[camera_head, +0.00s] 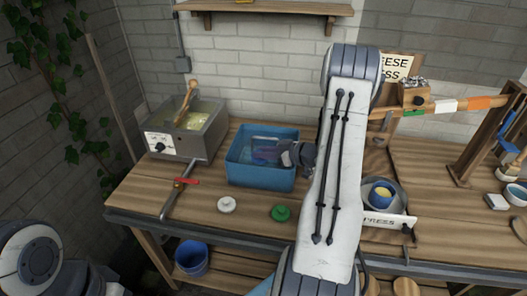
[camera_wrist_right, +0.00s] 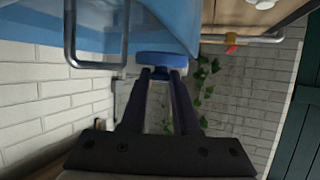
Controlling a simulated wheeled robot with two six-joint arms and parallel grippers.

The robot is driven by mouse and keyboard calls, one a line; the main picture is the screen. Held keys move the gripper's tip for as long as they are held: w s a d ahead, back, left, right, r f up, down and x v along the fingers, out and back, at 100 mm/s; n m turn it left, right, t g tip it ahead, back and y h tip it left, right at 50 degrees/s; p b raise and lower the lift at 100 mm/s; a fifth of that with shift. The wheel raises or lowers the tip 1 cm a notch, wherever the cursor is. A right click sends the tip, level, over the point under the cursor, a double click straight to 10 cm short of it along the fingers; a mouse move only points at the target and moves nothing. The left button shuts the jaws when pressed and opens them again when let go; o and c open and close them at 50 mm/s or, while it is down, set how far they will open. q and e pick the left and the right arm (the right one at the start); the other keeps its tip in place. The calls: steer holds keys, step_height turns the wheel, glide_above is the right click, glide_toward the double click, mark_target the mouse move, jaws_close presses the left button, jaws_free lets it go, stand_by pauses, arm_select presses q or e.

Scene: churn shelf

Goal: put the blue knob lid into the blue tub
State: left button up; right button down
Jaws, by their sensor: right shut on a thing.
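The blue tub (camera_head: 262,176) stands on the wooden bench and holds something clear and bluish. My right gripper (camera_head: 284,156) is at the tub's right side, over or just inside its rim; the exact height is hard to tell. In the right wrist view my right gripper (camera_wrist_right: 165,76) is shut on the blue knob lid (camera_wrist_right: 167,58), gripped at its knob. The blue tub's wall (camera_wrist_right: 165,22) fills the top of that view, close to the lid. In the head view the lid is hard to tell apart from the tub. My left gripper is out of view.
A white lid (camera_head: 227,204) and a green lid (camera_head: 280,213) lie on the bench in front of the tub. A grey metal vat (camera_head: 193,140) with a wooden paddle stands to the left. A press tray (camera_head: 390,218) with a blue-and-yellow pot stands to the right.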

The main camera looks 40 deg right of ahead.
steer(key=shift+f, duration=0.35)
steer(key=c, duration=0.7)
jaws_free()
steer(key=shift+o, duration=0.2)
